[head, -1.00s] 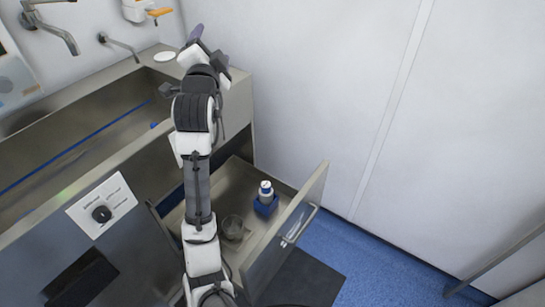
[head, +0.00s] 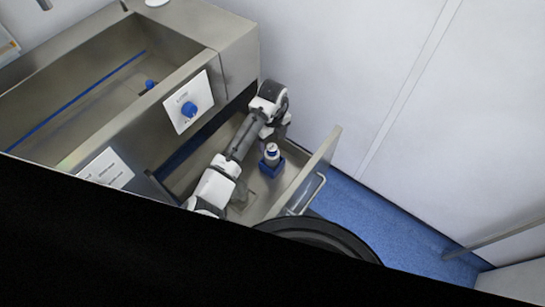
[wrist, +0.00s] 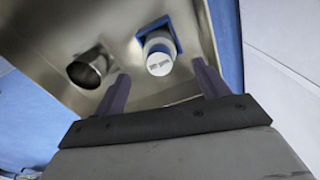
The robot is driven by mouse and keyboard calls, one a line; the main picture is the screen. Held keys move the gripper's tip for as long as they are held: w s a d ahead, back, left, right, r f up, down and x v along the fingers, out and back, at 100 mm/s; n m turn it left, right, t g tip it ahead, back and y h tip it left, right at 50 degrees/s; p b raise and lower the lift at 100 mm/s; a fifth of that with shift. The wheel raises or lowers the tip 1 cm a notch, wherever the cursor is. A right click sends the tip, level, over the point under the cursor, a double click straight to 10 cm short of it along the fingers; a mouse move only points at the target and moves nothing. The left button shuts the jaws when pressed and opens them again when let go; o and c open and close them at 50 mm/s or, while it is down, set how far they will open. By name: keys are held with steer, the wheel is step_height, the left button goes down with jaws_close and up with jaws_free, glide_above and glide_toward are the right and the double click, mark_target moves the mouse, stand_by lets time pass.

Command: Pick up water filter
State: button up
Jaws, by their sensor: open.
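The likely water filter (head: 271,151) is a small white, bottle-like piece standing in a blue square holder (head: 272,166) inside the open steel drawer. In the wrist view the white piece (wrist: 159,62) shows its pale round end, with the blue holder (wrist: 172,33) around its far part. My gripper (wrist: 161,72) is open and empty. Its two dark purple fingers point toward the white piece, which appears between and beyond the fingertips. In the head view my arm reaches over the drawer, its gripper hanging close to the white piece; contact cannot be told.
A dark round cup (wrist: 90,69) lies left of the white piece in the drawer. The drawer front (head: 308,172) with its handle rises on the right. A steel sink (head: 115,95) is at left, a white wall behind. A large black shape covers the lower left of the head view.

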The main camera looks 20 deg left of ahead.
step_height(320, 180, down, 8)
steer(key=shift+f+p, duration=0.25)
steer(key=shift+p, duration=0.35)
steer(key=c, duration=1.2)
